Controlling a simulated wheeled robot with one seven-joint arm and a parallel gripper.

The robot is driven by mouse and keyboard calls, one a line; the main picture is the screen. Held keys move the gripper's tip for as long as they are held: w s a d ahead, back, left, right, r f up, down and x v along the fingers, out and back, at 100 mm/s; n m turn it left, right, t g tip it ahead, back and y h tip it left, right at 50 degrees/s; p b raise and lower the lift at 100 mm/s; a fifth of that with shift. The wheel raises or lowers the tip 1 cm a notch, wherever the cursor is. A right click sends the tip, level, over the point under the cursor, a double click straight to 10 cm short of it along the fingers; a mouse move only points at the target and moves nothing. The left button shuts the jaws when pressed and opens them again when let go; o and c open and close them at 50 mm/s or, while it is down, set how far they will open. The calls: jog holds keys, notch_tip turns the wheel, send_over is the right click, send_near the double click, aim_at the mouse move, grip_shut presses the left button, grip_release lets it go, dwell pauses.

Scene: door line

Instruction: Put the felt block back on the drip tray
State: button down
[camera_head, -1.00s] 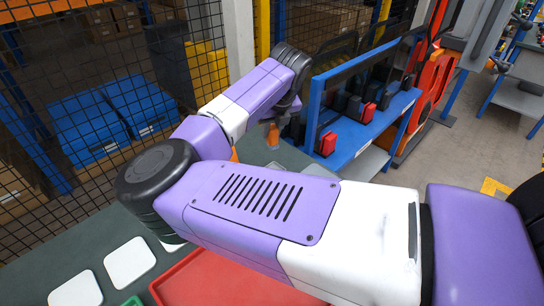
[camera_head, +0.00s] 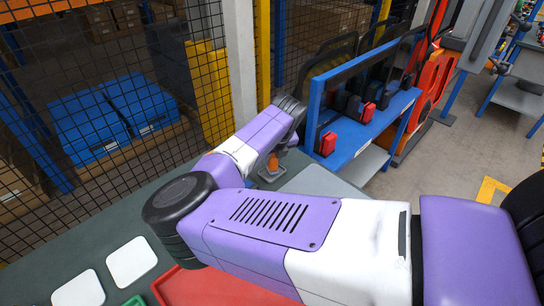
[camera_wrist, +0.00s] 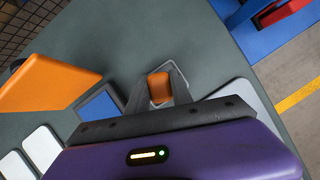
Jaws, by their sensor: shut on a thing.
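My gripper (camera_wrist: 162,78) is shut on a small orange block (camera_wrist: 160,92), which I take to be the felt block; its two grey fingers flank it above the dark green table. In the head view the orange block (camera_head: 272,161) shows just below the end of my forearm, at the far part of the table. A pale grey flat panel (camera_head: 322,181) lies to its right, and a pale grey edge (camera_wrist: 243,98) shows at the right in the wrist view. I cannot tell whether this is the drip tray. Whether the block touches the table is unclear.
A larger orange slab (camera_wrist: 48,82) and a blue piece (camera_wrist: 99,103) lie left of my gripper. White squares (camera_head: 131,262) and a red tray (camera_head: 215,286) are nearer, the tray partly hidden by my arm. A blue rack (camera_head: 365,125) stands beyond the table, mesh fencing behind.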

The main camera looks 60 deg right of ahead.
jog(key=shift+f, duration=0.4)
jog(key=shift+f, duration=0.15)
jog(key=c, duration=1.1)
grip_release()
jog(key=shift+r, duration=0.25)
jog(key=b+v, duration=0.1)
jog(key=v, duration=1.1)
jog(key=shift+d+r, duration=0.15)
jog(key=shift+r, duration=0.15)
